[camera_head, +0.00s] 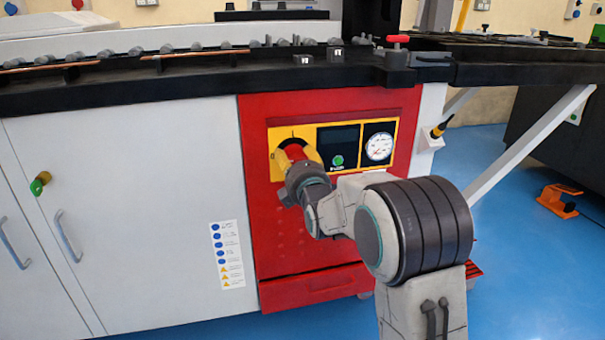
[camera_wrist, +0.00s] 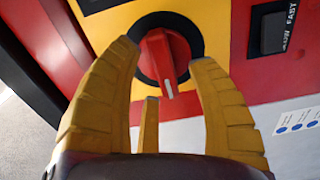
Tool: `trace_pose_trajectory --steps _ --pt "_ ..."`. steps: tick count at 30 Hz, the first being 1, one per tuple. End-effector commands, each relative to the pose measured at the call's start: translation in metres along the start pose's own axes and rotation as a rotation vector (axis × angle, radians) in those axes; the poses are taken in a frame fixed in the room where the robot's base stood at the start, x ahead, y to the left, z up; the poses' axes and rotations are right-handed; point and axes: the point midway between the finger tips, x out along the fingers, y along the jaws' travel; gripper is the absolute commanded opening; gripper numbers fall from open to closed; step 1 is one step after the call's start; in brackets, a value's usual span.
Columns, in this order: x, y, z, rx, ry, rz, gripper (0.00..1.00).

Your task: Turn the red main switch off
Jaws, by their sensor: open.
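The red main switch (camera_wrist: 165,57) is a round knob with a raised grip and a white mark, set in a black ring on a yellow plate. In the wrist view the white mark points down and slightly right. In the head view only a bit of the red switch (camera_head: 293,153) shows, mostly hidden by my gripper. My gripper (camera_wrist: 166,53) has yellow ribbed fingers, spread open with the switch between their tips. A third finger shows lower down. I cannot tell whether any finger touches the switch. In the head view my gripper (camera_head: 298,156) is at the yellow plate.
Right of the switch are a black panel with a green button (camera_head: 338,160) and a round gauge (camera_head: 379,147). The wrist view shows a black FAST/SLOW rocker (camera_wrist: 273,32) close by. A red-handled clamp (camera_head: 398,40) sits on the bench above.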

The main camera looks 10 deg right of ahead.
Motion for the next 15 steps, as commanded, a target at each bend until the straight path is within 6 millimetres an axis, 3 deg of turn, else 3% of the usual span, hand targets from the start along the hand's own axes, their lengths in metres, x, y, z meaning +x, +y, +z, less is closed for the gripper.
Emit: trace_pose_trajectory --steps 15 --pt "-0.077 0.001 0.000 0.000 0.000 0.001 0.53"
